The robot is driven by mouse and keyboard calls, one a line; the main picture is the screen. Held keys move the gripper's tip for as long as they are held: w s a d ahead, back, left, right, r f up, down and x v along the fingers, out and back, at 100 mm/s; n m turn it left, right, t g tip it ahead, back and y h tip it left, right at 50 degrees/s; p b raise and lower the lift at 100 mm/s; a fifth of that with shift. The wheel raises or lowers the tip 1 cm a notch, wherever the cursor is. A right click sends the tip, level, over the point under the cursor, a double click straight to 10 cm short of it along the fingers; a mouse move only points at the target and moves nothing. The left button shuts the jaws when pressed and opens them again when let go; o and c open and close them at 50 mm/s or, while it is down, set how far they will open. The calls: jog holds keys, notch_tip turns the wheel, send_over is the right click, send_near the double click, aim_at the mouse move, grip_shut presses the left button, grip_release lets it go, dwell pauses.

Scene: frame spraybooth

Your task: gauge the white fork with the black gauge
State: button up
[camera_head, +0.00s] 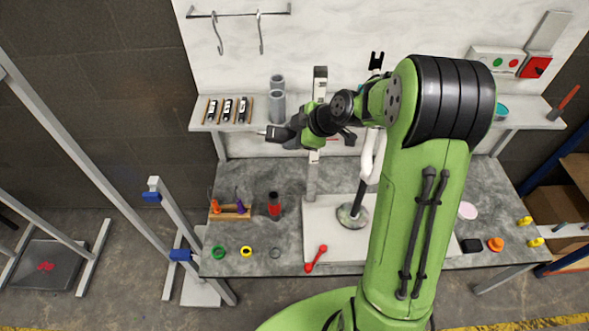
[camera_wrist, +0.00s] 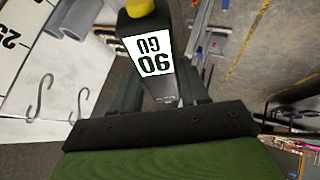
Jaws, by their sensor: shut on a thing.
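My gripper (camera_head: 290,134) is shut on the black gauge, raised in front of the wall shelf. My arm hides part of the fork. The fork is not clearly seen in the wrist view.
A grey post (camera_head: 312,170) rises between gripper and fork. The bench (camera_head: 240,175) holds a red wrench (camera_head: 316,258), rings and a wooden tool block (camera_head: 230,212).

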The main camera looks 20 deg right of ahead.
notch_tip(320, 180, up, 20)
jog(key=s+a+n+t+h+p, duration=0.1)
jog(key=a+n+t+p, duration=0.15)
jog(key=n, duration=0.85)
jog(key=s+a+r+n+t, duration=0.1)
jog(key=s+r+n, duration=0.2)
jog(key=r, duration=0.3)
jog(key=s+a+r+n+t+h+p, duration=0.1)
jog(key=s+a+r+n, duration=0.1)
jog(key=r+n, duration=0.3)
jog(key=s+a+r+n+t+h+p, duration=0.1)
jog(key=s+a+r+n, duration=0.1)
jog(key=r, duration=0.6)
jog(key=shift+s+r+n+t, duration=0.15)
jog(key=shift+s+n+t, duration=0.2)
jog(key=shift+s+n, duration=0.6)
jog(key=shift+w, duration=0.1)
